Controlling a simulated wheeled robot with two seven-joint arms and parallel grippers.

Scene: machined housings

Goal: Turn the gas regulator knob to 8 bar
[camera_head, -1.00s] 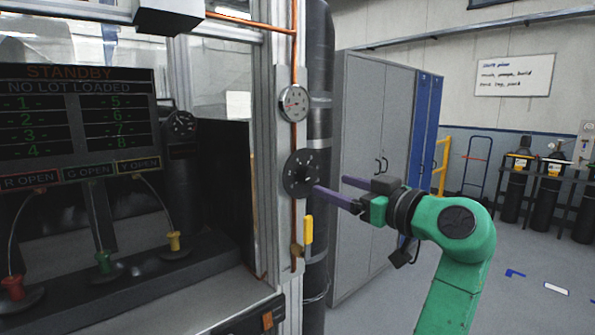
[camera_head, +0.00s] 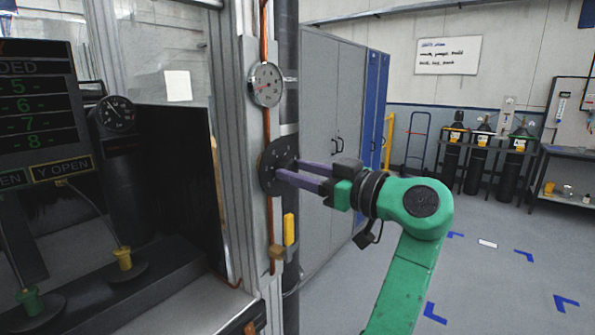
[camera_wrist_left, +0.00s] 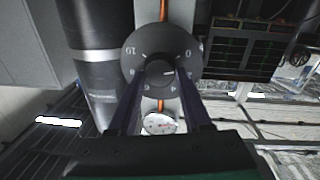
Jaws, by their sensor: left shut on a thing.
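The regulator knob shows in the left wrist view (camera_wrist_left: 158,72), in front of a round black dial plate (camera_wrist_left: 134,72) with white numbers. The dial also shows edge-on in the head view (camera_head: 267,165). A small white mark on the knob points right in the wrist view; I cannot surely read its number. My left gripper (camera_head: 292,170) has its purple fingers shut on the knob, one on each side. The pressure gauge (camera_head: 267,84) is above the dial, with a red needle too small to read. It also shows in the wrist view (camera_wrist_left: 160,123). My right gripper is out of view.
A yellow-handled valve (camera_head: 289,229) is on the pipe below the dial. Grey lockers (camera_head: 325,130) stand close behind my left gripper. The display cabinet is at left. Gas cylinders (camera_head: 480,158) stand far right; the floor there is open.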

